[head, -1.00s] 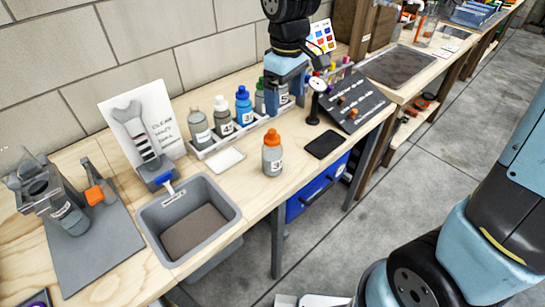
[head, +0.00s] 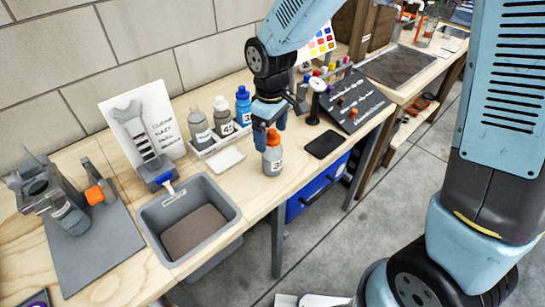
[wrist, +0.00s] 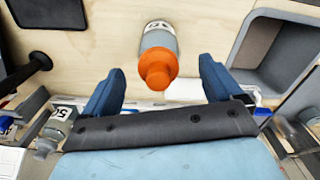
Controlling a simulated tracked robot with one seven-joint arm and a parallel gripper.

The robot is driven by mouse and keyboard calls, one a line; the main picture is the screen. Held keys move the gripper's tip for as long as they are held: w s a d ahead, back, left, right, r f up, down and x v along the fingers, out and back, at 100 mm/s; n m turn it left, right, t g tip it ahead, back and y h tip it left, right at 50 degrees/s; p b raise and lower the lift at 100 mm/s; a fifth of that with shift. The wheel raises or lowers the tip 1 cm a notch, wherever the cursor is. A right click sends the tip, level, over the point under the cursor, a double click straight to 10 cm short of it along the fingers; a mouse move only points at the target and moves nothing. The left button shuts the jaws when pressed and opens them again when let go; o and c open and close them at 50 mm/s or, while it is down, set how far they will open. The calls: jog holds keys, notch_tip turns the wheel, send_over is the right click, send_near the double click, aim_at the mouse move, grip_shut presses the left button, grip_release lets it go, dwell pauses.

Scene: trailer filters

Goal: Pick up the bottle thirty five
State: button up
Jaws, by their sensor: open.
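A grey bottle with an orange cap (head: 272,160) stands upright on the wooden bench; the label shows a 3, and the rest is too small to read. It also shows in the wrist view (wrist: 159,42), where its orange cap points toward my gripper. My gripper (head: 270,127) is open and empty, close behind and above the bottle in the head view. In the wrist view my gripper (wrist: 160,74) has one finger on each side of the orange cap, with gaps on both sides. I cannot tell whether the fingertips reach down to the bottle.
A white rack (head: 208,151) with a grey bottle (head: 199,127), another labelled bottle (head: 223,117) and a blue bottle (head: 243,106) stands behind left. A grey bin (head: 228,222) is sunk at left.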

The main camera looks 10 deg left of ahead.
aim_at(272, 145)
notch_tip(272, 145, down, 5)
jog(key=shift+d, duration=0.1)
dwell(0.3)
jog(key=c, duration=1.4)
jog(key=shift+w+r, duration=0.1)
